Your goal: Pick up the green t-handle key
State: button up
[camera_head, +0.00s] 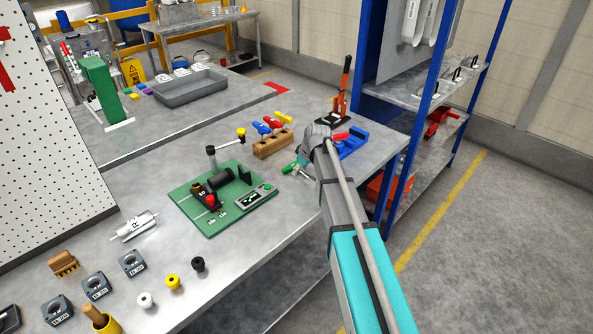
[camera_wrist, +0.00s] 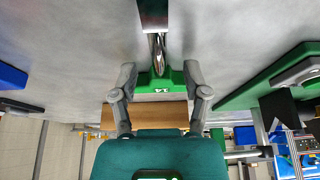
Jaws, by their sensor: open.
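The green t-handle key (camera_wrist: 160,80), marked 14, shows in the wrist view with its handle between the fingers and its metal shaft running toward the top. My gripper (camera_wrist: 160,72) is open, one finger on each side of the handle; I cannot tell whether either finger touches it. In the head view a green part of the key (camera_head: 289,167) shows on the grey bench beside my gripper (camera_head: 304,168), and my wrist hides much of the rest.
A wooden block (camera_head: 272,146) holding red, blue and yellow handles stands just behind the key. A green fixture board (camera_head: 222,215) lies to the left. A blue holder (camera_head: 351,145) is close on the right. Blue shelving (camera_head: 409,150) stands beyond the bench's right edge.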

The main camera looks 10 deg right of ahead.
jog(key=shift+f, duration=0.3)
dwell(0.5)
jog(key=shift+b, duration=0.3)
grip_shut()
